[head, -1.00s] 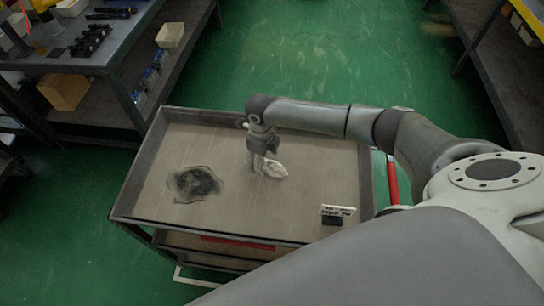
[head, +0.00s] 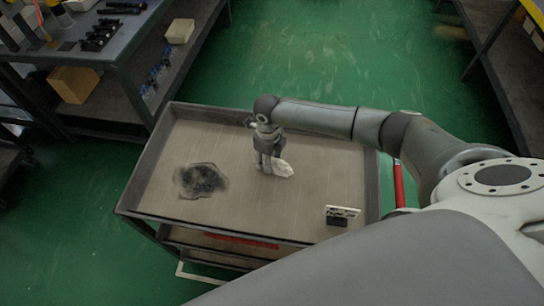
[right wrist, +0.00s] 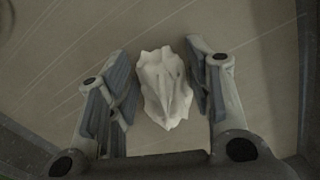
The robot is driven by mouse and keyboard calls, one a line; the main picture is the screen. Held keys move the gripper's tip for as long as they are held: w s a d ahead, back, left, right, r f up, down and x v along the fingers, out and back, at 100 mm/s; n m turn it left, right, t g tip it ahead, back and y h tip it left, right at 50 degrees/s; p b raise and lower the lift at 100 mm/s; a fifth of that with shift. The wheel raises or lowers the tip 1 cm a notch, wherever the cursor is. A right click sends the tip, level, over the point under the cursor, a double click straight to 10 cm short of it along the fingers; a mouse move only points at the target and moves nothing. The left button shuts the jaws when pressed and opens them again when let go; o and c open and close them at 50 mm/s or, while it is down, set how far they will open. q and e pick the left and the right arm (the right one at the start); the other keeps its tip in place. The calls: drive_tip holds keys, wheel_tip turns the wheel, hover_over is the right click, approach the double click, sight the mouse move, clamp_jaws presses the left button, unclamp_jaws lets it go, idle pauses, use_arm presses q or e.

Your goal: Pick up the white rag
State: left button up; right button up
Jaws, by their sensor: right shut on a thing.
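The white rag (head: 283,169) is a small crumpled bundle at the middle of the cart's tray top. My right gripper (head: 268,165) points down at it and partly covers it in the head view. In the right wrist view the rag (right wrist: 165,88) lies between the two fingers of the right gripper (right wrist: 161,85), which is shut on it. I cannot tell whether the rag is clear of the tray surface. My left gripper is not in view.
The cart's tray (head: 240,215) has raised rims. A dark stain or flat dark cloth (head: 200,181) lies at its left, and a small black-and-white block (head: 342,215) stands near its front right. A workbench (head: 120,45) is at the upper left. Green floor surrounds the cart.

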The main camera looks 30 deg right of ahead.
sight(285, 163)
drive_tip(key=shift+r+b, duration=0.3)
drive_tip(key=shift+r, duration=0.2)
drive_tip(key=s+d+r, duration=0.1)
drive_tip(key=r, duration=0.1)
drive_tip(key=s+d+r+b, duration=0.1)
drive_tip(key=r, duration=0.2)
drive_tip(key=s+d+r+b, duration=0.1)
drive_tip(key=s+r, duration=0.1)
drive_tip(key=r, duration=0.1)
drive_tip(key=shift+d, duration=0.3)
drive_tip(key=s+d+r+b, duration=0.2)
drive_tip(key=s+d+r, duration=0.2)
drive_tip(key=s, duration=0.3)
drive_tip(key=shift+d, duration=0.65)
drive_tip(key=shift+f, duration=0.1)
